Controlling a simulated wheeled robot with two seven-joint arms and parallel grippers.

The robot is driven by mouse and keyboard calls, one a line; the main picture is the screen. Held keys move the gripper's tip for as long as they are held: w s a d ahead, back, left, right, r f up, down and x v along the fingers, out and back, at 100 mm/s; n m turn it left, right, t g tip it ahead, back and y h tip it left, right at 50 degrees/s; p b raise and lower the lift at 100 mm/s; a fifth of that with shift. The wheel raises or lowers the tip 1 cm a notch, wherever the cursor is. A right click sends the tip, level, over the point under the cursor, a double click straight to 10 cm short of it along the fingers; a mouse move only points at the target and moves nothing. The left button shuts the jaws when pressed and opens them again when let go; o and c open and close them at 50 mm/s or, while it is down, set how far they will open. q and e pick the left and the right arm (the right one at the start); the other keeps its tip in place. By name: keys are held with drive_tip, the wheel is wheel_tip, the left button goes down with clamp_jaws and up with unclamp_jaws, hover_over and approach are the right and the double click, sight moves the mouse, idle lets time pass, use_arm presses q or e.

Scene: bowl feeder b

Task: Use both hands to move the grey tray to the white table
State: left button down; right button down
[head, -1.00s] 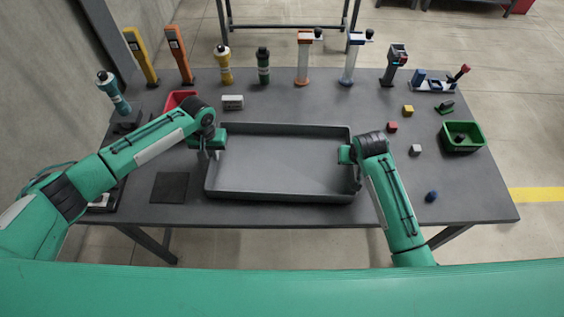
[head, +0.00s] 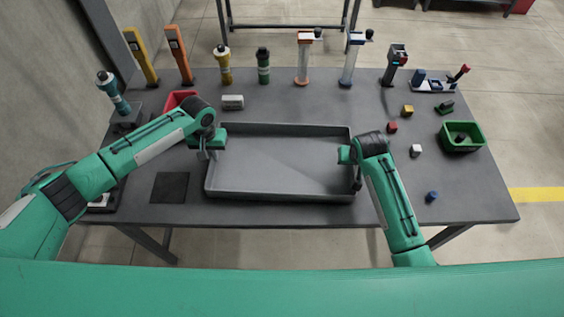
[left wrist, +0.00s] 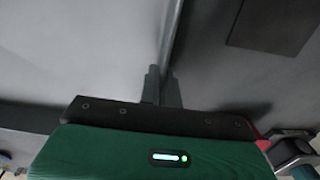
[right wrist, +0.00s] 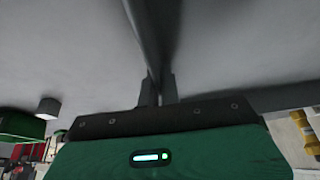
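The grey tray (head: 280,196) is a shallow rectangle on the dark grey table, near its front middle. It looks empty and level. My left gripper (head: 209,154) is at its left side wall. In the left wrist view, the two fingers (left wrist: 162,88) are close together, one on each side of the tray wall (left wrist: 172,40). My right gripper (head: 352,162) is at the right side wall. In the right wrist view, its fingers (right wrist: 158,90) likewise pinch the wall (right wrist: 142,35). I cannot tell any gap under the tray. No white tabletop is clearly visible.
The dark table (head: 330,212) holds a black mat (head: 170,187), a red bin (head: 178,99), a green bin (head: 463,147), small cubes and a blue piece (head: 432,196). Several upright tools line the back edge. A dark frame with legs (head: 290,27) stands behind on the floor.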

use_arm(q)
drive_tip(key=shift+w+r, duration=0.1)
drive_tip(key=shift+r, duration=0.1)
use_arm(e)
drive_tip(key=shift+r, duration=0.15)
